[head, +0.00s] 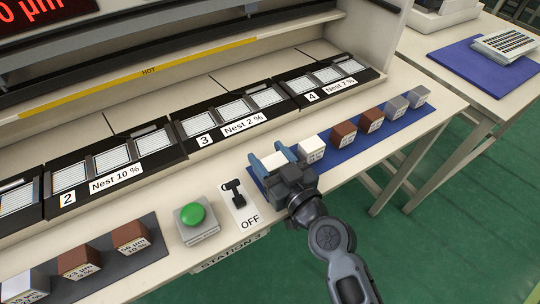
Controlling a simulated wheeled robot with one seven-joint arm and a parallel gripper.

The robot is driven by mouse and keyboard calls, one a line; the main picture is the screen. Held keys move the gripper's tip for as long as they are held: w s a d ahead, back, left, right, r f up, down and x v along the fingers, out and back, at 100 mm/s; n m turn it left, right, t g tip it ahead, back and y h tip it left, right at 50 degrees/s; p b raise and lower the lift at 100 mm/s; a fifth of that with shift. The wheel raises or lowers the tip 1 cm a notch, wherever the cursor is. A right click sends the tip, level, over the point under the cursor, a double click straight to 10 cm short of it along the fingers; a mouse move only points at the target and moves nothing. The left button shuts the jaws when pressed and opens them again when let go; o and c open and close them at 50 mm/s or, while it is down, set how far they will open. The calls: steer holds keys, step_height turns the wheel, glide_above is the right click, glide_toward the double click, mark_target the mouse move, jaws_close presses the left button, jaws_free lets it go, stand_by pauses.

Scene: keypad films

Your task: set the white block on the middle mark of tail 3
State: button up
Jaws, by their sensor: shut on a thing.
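My gripper (271,160) is at the left end of the blue mat (355,146). Its blue fingers are shut on a white block (273,160), of which only a small part shows between them. I cannot tell whether the block touches the mat. A second block with a white top (312,147) and a printed label stands just to the right of the gripper. The black unit numbered 3 (205,141) lies behind and left of the gripper. It has three pale ribbed panels, with the middle panel (234,109) clear. Its label reads "Nest 2 %".
Brown blocks (343,134) and grey blocks (397,105) continue along the mat. A switch marked OFF (235,195) and a green button (193,214) stand left of the gripper. More labelled blocks sit on a dark mat (106,264). A shelf edge marked HOT (148,72) overhangs behind.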

steer(key=shift+f, duration=0.15)
steer(key=o, duration=1.2)
